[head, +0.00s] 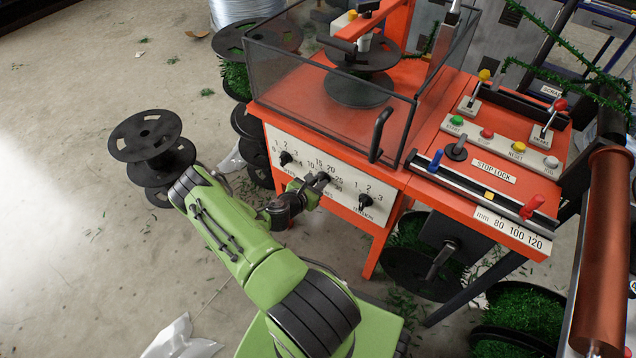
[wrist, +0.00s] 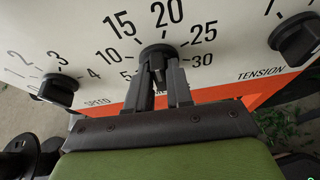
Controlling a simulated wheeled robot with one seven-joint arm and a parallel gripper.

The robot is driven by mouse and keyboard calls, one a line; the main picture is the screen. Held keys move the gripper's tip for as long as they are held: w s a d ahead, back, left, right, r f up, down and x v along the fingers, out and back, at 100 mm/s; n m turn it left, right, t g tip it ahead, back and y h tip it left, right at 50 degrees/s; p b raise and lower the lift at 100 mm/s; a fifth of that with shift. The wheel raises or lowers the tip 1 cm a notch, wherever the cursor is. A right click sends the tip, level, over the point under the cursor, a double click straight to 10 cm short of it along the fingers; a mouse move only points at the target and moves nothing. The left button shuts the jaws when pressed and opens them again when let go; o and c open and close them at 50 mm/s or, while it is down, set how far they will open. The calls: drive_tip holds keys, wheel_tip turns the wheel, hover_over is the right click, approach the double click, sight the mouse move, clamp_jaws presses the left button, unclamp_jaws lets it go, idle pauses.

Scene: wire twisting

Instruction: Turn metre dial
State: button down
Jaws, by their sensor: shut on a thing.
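The metre dial is the middle black knob (wrist: 160,50) on the white panel, with a printed scale showing 5, 10, 15, 20, 25 and 30 around it in the wrist view. In the head view this dial (head: 323,178) sits between two other knobs. My gripper (head: 312,186) reaches it from the front left. In the wrist view the two grey fingers of my gripper (wrist: 158,76) are closed on the knob from both sides. The fingers hide the knob's lower part, and I cannot tell exactly which number it points to.
The speed knob (wrist: 58,88) is left of the dial and the tension knob (wrist: 296,40) is right. The orange machine (head: 440,130) carries a clear guard box (head: 300,90) above the panel. Black spools (head: 146,135) stand on the floor at left.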

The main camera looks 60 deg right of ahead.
drive_tip(key=n+g, duration=0.2)
drive_tip(key=n, duration=0.1)
drive_tip(key=shift+w, duration=0.25)
drive_tip(key=shift+n+g, duration=0.3)
idle(0.4)
drive_tip(key=c, duration=1.1)
unclamp_jaws()
drive_tip(key=p+v, duration=0.3)
drive_tip(key=v, duration=1.2)
drive_tip(key=shift+w+a+r+p, duration=0.2)
drive_tip(key=shift+a+p, duration=0.1)
drive_tip(key=shift+p, duration=0.1)
